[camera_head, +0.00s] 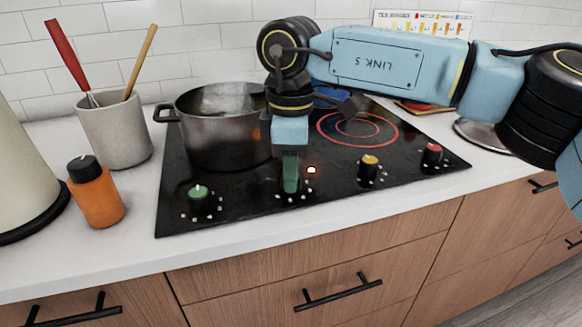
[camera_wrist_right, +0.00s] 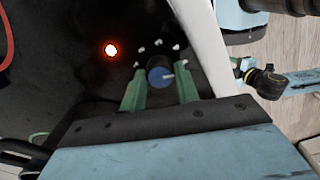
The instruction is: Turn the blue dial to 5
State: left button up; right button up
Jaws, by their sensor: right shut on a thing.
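The blue dial (camera_wrist_right: 156,77) sits between the green fingers of my right gripper (camera_wrist_right: 160,92) in the right wrist view, with the gripper shut on it. Its white pointer mark faces right in that view, and small white marks ring part of it. I cannot read a number there. In the head view my right gripper (camera_head: 290,172) points down at the front of the black cooktop (camera_head: 235,208) and hides the dial. A red light (camera_head: 311,170) glows right beside it. Part of what looks like my left gripper (camera_wrist_right: 240,68) shows small in the wrist view.
A steaming pot (camera_head: 222,135) stands close left of my right gripper. A green dial (camera_head: 198,196), a yellow dial (camera_head: 369,166) and a red dial (camera_head: 432,154) line the front edge. A heating ring (camera_head: 357,140) glows red. An orange bottle (camera_head: 97,195) stands left on the white counter.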

jog(key=o, duration=1)
jog(key=shift+r, duration=0.25)
pick_arm(q)
jog(key=a+f+p, duration=0.3)
jog(key=f, duration=0.5)
jog(key=shift+s+a+f+g+y, duration=0.3)
jog(key=shift+s+a+f, duration=0.1)
jog(key=shift+s, duration=0.05)
pick_arm(e)
notch_tip(320, 180, up, 13)
jog(key=shift+f, duration=0.1)
pick_arm(q)
jog(key=shift+p, duration=0.35)
